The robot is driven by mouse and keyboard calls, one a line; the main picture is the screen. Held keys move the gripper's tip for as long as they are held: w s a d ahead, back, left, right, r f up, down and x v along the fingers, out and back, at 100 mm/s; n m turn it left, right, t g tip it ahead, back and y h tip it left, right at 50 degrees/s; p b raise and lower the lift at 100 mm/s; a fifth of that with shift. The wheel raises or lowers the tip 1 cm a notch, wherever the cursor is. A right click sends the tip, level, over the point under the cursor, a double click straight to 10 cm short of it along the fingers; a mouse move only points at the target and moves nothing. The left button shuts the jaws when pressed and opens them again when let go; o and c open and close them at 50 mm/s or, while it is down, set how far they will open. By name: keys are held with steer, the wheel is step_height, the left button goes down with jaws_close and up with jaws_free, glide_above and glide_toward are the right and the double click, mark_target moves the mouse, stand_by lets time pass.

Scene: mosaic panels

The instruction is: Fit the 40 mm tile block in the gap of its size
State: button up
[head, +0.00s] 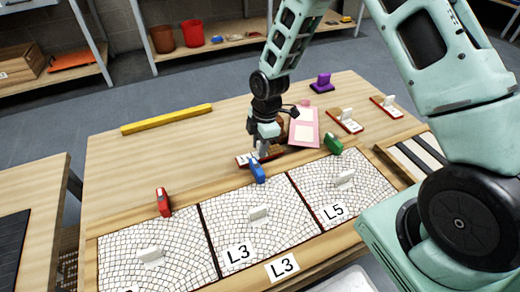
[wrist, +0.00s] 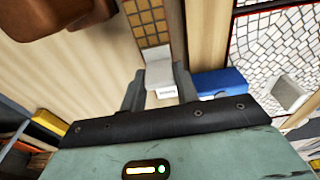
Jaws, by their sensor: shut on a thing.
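My gripper (head: 263,152) is at the back edge of the middle mosaic panel. In the wrist view its fingers (wrist: 160,88) are shut on the pale handle of a tile block (wrist: 149,28) with brown square tiles. In the head view this block (head: 243,160) has a red edge and is partly hidden by the gripper; I cannot tell whether it touches the table. Three pale mosaic panels lie in a row: left (head: 185,240), middle (head: 225,205) and right (head: 310,185). Each has a white upright piece on it. No open gap is clear, and the block's size is unreadable.
A blue object (head: 257,170) is close beside the gripper. A red object (head: 163,202) and a green one (head: 332,144) sit along the panels' back edge. More handled tile blocks (head: 345,121) and a pink board (head: 304,128) lie behind right. The table's back left is clear before a yellow bar (head: 167,119).

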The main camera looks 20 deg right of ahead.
step_height(320, 180, up, 8)
steer(key=shift+r+p, duration=0.1)
steer(key=shift+p, duration=0.65)
steer(key=s+d+r+m+t+h, duration=0.1)
steer(key=s+d+m, duration=0.1)
steer(key=d+m, duration=0.5)
steer(key=s+d+r+m, duration=0.1)
steer(key=s+d+m, duration=0.15)
steer(key=m, duration=0.85)
step_height(320, 180, up, 8)
steer(key=s+p, duration=0.1)
steer(key=p, duration=1.7)
steer(key=shift+s, duration=0.3)
